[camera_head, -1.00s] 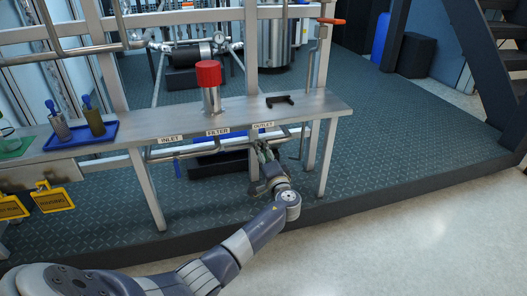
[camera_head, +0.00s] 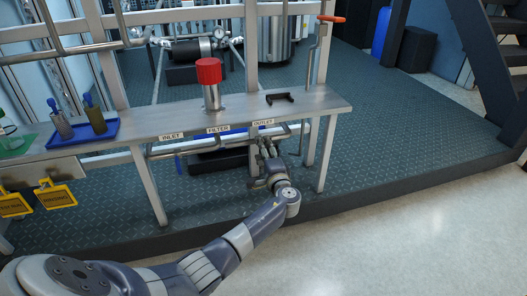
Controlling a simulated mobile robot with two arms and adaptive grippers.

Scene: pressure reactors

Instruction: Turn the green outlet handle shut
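The OUTLET label (camera_head: 262,122) is on the front edge of the metal shelf (camera_head: 320,103), right of the FILTER label (camera_head: 218,129) and INLET label (camera_head: 171,136). A pipe (camera_head: 210,147) runs beneath the shelf. My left gripper (camera_head: 266,146) is under the shelf just below the OUTLET label, at the pipe, with its fingers pointing up and away. I cannot make out the green outlet handle; the gripper covers that spot. Whether the fingers are open or closed on something is too small to tell. My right gripper is not in view.
A red-capped filter (camera_head: 209,72) and a dark bracket (camera_head: 279,97) are on the shelf. A blue tray (camera_head: 82,134) with two bottles is at left. Yellow tags (camera_head: 55,195) hang at lower left. A shelf leg (camera_head: 327,158) stands right of my gripper.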

